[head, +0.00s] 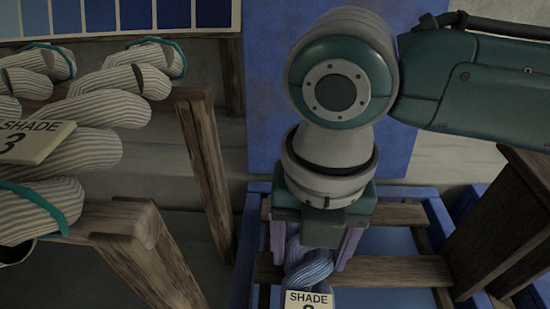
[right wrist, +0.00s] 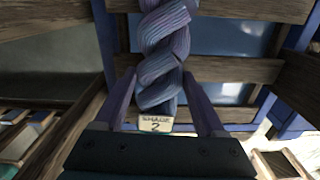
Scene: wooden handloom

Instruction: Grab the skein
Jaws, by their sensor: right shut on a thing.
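A twisted blue-violet skein (head: 308,263) hangs below my right gripper (head: 314,254) in the head view. The gripper's two fingers are on either side of the skein, and it is shut on it. In the right wrist view the skein (right wrist: 165,50) runs down between the fingers (right wrist: 160,95). The tag (right wrist: 156,124) reads SHADE 2 in the right wrist view. My left gripper is not in view.
Blue-framed wooden slats (head: 400,270) lie under the skein. Several grey striped skeins (head: 100,108) rest on a wooden rack (head: 205,140) at left, with a SHADE 3 tag (head: 30,142). A dark wooden post (head: 505,220) stands at right. A blue shade chart (head: 135,17) is at top left.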

